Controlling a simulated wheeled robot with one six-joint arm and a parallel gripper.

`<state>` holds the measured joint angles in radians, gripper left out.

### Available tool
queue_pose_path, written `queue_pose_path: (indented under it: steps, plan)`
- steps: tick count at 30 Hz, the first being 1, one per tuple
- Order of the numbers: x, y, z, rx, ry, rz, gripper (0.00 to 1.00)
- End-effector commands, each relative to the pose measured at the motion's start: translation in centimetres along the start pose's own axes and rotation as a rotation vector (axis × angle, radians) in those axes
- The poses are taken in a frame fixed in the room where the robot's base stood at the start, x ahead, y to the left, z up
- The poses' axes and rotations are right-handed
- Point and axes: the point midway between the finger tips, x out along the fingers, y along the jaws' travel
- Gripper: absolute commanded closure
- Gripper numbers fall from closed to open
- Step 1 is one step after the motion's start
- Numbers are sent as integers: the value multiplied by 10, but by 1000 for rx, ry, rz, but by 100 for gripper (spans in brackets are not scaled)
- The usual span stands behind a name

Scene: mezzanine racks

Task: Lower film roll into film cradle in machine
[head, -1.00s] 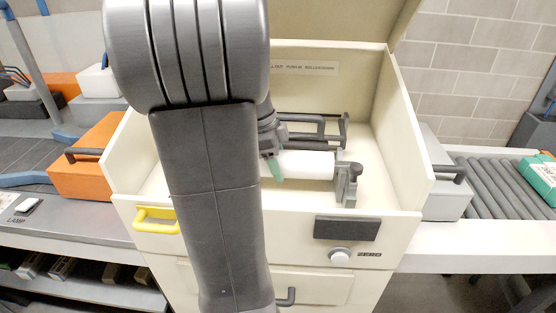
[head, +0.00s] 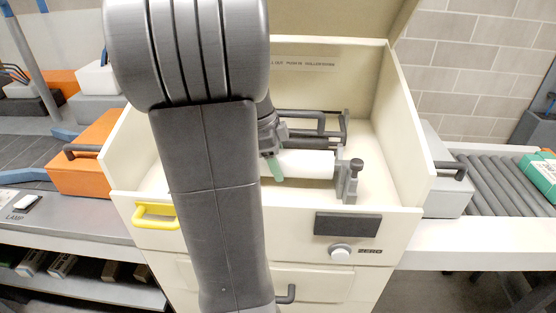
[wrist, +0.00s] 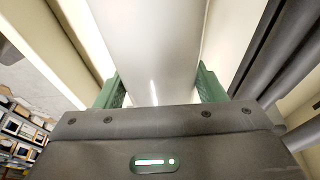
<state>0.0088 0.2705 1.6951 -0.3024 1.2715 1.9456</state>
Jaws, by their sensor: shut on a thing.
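The white film roll (head: 306,163) lies level inside the open cream machine (head: 398,140) in the head view. My gripper, with green fingers (head: 276,168), is shut around the roll near its left visible part. In the wrist view the roll (wrist: 152,45) passes between both green fingers (wrist: 158,88). A grey cradle bracket (head: 350,182) with a dark knob stands at the roll's right end. I cannot tell whether the roll rests in it. My arm hides the roll's left end and anything of the cradle there.
Dark bars (head: 318,124) run behind the roll. The machine's side walls and raised lid enclose the space. A yellow handle (head: 155,216), a dark panel (head: 348,225) and a white knob (head: 340,251) are on its front. An orange case (head: 88,155) stands left, a roller conveyor (head: 497,185) right.

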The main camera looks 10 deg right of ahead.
Motion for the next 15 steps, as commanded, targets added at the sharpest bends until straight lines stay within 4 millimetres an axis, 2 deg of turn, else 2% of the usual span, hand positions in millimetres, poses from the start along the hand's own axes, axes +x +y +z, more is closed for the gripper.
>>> queue_pose_path:
  steps: [8,9,12,15]
  plan:
    - [0,-1,0,0,1,-3,97]
    - [0,-1,0,0,1,-3,33]
    - [0,0,0,0,1,-2,13]
    - [0,0,0,0,0,-2,11]
